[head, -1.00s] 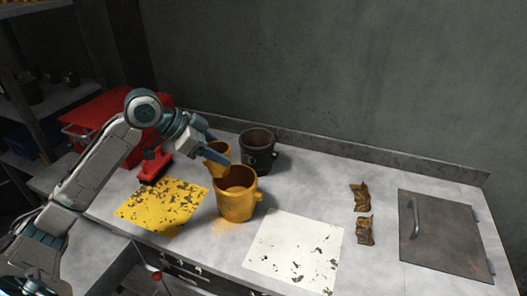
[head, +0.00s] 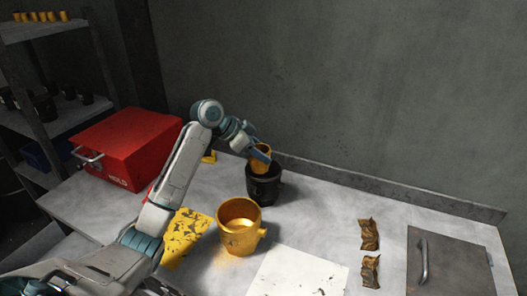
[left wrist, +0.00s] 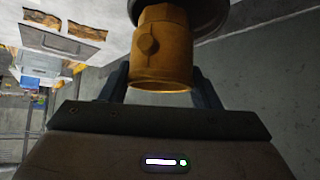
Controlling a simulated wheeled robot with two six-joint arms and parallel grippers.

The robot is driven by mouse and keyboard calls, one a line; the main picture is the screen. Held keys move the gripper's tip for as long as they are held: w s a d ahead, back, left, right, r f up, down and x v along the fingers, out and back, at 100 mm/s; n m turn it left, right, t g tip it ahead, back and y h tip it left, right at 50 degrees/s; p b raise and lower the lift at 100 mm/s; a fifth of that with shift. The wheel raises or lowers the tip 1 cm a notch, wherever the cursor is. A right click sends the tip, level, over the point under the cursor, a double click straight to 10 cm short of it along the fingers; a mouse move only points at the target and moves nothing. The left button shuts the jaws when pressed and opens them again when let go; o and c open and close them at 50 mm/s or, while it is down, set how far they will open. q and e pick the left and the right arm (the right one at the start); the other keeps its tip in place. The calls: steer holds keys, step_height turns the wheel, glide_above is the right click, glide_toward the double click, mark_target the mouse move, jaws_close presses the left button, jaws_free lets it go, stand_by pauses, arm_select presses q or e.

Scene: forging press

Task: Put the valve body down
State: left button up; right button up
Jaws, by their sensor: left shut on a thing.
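My left gripper (head: 264,156) is shut on a small yellow cup-like piece (head: 261,152) with a round knob on its side. The piece also shows between the fingers in the left wrist view (left wrist: 160,55). It is at the mouth of the black pot (head: 263,188), and the pot's dark rim overlaps its far end in the wrist view. How deep it sits is hidden. Two brown, lumpy metal-like pieces (head: 369,235) lie on the right of the bench. I cannot tell which of these is the valve body. My right gripper is out of view.
A larger yellow pot (head: 239,228) stands in front of the black pot. A worn yellow mat (head: 187,232) and a white mat (head: 290,275) lie flat. A red box (head: 130,145) is at left; a dark plate with a handle (head: 455,268) is at right.

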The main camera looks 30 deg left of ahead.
arm_select(q)
steer(key=shift+w+r, duration=0.15)
steer(key=shift+w, duration=0.65)
steer(key=shift+w+f, duration=0.2)
steer(key=shift+w, duration=0.25)
step_height(320, 180, down, 3)
steer(key=shift+r+p, duration=0.1)
steer(key=shift+p, duration=0.95)
steer(key=shift+f, duration=0.35)
steer(key=shift+f, duration=0.55)
